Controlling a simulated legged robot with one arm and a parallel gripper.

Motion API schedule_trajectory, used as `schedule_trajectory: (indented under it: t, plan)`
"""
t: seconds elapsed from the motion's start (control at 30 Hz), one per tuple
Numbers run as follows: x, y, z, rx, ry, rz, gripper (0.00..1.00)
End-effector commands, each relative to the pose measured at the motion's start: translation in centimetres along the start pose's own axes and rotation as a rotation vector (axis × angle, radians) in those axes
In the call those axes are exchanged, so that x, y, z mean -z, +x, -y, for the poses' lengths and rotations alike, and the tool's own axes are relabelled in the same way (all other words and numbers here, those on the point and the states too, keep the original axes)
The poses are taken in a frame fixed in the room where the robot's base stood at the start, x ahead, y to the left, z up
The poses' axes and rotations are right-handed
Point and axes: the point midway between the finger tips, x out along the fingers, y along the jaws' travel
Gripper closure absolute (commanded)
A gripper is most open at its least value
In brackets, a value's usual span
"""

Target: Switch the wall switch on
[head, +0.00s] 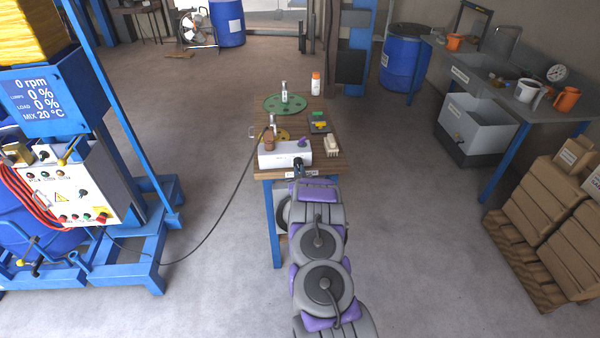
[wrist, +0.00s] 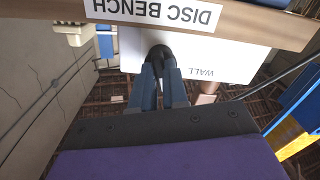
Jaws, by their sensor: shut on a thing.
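A white box (head: 270,159) stands at the front edge of the wooden bench. In the wrist view, which is upside down, the white box (wrist: 215,58) carries a label that begins with "WALL". A dark rounded knob (wrist: 160,51) sticks out of its front face. My gripper (wrist: 160,72) has its blue-grey fingers closed around this knob. In the head view my gripper (head: 298,172) is at the box's front, mostly hidden by my arm. The knob's exact position and any on or off marking cannot be read.
The bench (head: 325,165) has a "DISC BENCH" label (wrist: 155,12) on its edge. A green disc (head: 272,104), bottles and small parts stand behind the box. A black cable (head: 228,205) runs left towards the blue mixer machine (head: 75,180). Floor is clear between bench and cartons (head: 545,205).

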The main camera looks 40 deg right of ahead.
Motion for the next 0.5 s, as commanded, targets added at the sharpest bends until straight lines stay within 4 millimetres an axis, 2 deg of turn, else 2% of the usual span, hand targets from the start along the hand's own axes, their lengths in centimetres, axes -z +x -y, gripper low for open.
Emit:
schedule_trajectory:
  t: [0.5]
  plan:
    - [-0.3,-0.08,0.33,0.003,0.491,0.005,1.0]
